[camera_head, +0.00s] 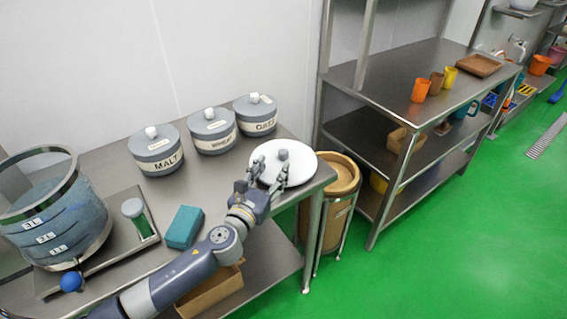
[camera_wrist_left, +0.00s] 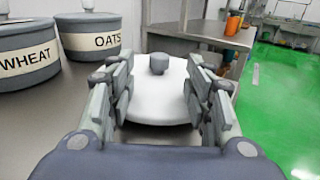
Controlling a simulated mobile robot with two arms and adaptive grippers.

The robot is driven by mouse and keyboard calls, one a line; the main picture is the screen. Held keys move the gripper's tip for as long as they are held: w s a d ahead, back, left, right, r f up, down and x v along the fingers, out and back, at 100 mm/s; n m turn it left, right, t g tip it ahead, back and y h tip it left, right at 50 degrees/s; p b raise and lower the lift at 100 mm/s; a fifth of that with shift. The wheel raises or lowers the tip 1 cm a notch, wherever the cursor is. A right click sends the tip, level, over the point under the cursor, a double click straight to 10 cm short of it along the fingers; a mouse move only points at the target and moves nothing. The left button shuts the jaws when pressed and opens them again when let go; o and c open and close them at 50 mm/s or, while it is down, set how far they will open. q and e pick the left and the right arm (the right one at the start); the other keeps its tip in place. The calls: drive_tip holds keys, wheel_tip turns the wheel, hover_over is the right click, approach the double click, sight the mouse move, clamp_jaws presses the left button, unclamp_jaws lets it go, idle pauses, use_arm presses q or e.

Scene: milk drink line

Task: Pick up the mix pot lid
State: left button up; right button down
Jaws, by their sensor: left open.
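The mix pot lid, a white round disc (camera_head: 298,169) with a grey knob (camera_head: 283,154), lies flat at the right end of the steel table. In the left wrist view the lid (camera_wrist_left: 158,107) and its knob (camera_wrist_left: 158,64) are straight ahead. My left gripper (camera_head: 267,173) is open and empty at the lid's near left side. In the left wrist view its fingers (camera_wrist_left: 160,80) stand either side of the knob, which shows between and beyond them. I cannot tell whether the fingers touch the lid. My right gripper is not in view.
Grey lidded pots labelled MALT (camera_head: 157,152), WHEAT (camera_head: 212,131) and OATS (camera_head: 256,115) stand along the wall. A teal block (camera_head: 184,227) and a large clear-walled vessel (camera_head: 55,220) are to the left. A brown bin (camera_head: 341,178) stands just right of the table's end.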

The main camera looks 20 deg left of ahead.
sight(281, 155)
use_arm(q)
drive_tip(key=w, duration=0.3)
drive_tip(key=shift+w+d, duration=0.1)
drive_tip(key=shift+w, duration=0.05)
drive_tip(key=w, duration=0.2)
drive_tip(key=shift+w+d, duration=0.15)
drive_tip(key=shift+w, duration=0.15)
clamp_jaws()
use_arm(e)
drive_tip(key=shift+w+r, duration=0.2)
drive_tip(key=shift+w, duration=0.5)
